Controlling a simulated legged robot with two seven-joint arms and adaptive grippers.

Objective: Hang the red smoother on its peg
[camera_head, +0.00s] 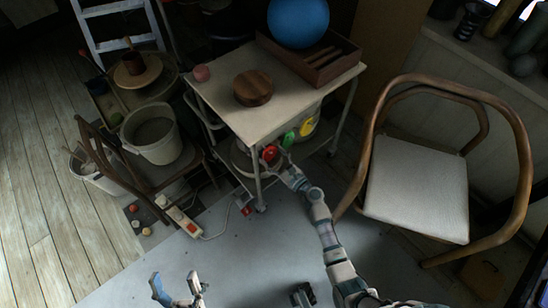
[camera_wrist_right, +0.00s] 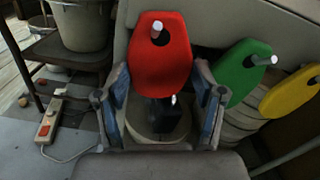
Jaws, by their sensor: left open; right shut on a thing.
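The red smoother (camera_wrist_right: 160,65) hangs upright in the right wrist view, its broad face toward the camera. A pale peg (camera_wrist_right: 157,28) shows at its dark hole and looks to pass through it. My right gripper (camera_wrist_right: 163,100) is shut on the smoother's dark lower part, with one finger on each side. In the head view the red smoother (camera_head: 269,153) is small at the cart's front side, with my right gripper (camera_head: 282,168) at it. My left gripper (camera_head: 177,288) is open and empty at the bottom of the head view.
A green smoother (camera_wrist_right: 240,76) and a yellow smoother (camera_wrist_right: 290,97) hang to the right of the red one. The cart top (camera_head: 285,110) holds a wooden round and a blue ball. A chair (camera_head: 417,190) stands right; a bucket (camera_head: 150,138) stands left.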

